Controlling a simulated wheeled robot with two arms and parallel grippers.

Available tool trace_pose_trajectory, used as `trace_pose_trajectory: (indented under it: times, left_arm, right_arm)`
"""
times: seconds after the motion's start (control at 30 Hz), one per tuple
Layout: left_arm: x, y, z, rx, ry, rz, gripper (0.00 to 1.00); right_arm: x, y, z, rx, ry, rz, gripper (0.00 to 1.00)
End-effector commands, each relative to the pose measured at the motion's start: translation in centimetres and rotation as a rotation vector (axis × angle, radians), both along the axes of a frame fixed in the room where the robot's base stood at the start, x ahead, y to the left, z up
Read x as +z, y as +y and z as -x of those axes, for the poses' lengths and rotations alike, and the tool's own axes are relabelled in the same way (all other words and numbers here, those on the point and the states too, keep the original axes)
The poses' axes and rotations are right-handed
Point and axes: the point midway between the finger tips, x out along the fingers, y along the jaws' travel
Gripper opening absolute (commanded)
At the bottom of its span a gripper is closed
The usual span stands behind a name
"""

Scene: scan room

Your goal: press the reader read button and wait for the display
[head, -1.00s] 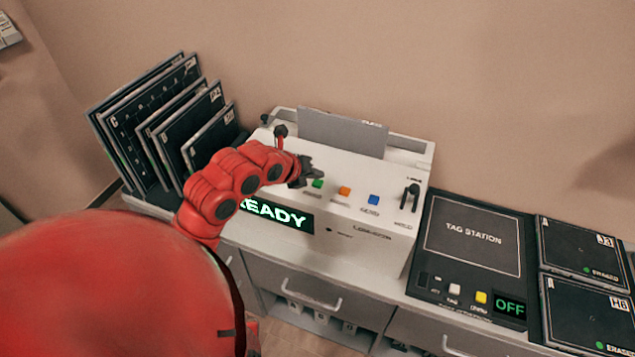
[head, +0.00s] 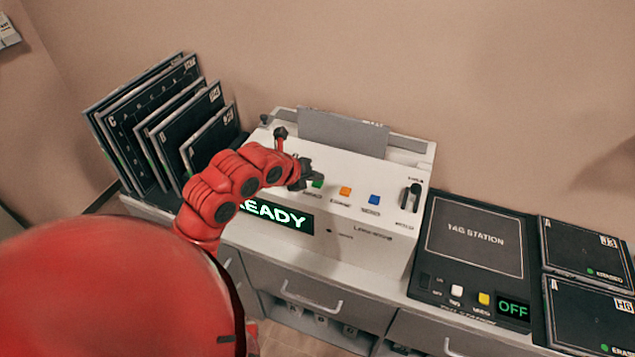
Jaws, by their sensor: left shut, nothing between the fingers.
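The white reader (head: 375,215) stands on the counter, with a green button (head: 317,184), an orange button (head: 345,191) and a blue button (head: 374,199) on its sloped top. I cannot read the small labels surely. Its display (head: 275,218) shows green letters "EADY"; the left end is hidden by my red arm. My left gripper (head: 304,176) is shut and empty, just left of and above the green button. I cannot tell whether it touches it. My right gripper is not in view.
A rack of dark plates (head: 165,125) stands left of the reader. A tag station (head: 472,250) with an "OFF" display (head: 513,309) lies to the right, beside two dark plates marked "ERASED" (head: 585,250). A black lever (head: 411,195) sits at the reader's right end.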

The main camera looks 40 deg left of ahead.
Motion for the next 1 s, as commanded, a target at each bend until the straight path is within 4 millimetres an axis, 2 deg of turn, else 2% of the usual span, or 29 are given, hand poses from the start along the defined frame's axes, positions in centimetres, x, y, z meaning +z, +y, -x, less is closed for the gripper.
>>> trace_pose_trajectory:
  times: [1.0]
  left_arm:
    - [-0.72, 0.01, 0.02, 0.0, 0.001, 0.0, 0.0]
  right_arm:
    - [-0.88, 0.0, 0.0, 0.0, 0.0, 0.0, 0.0]
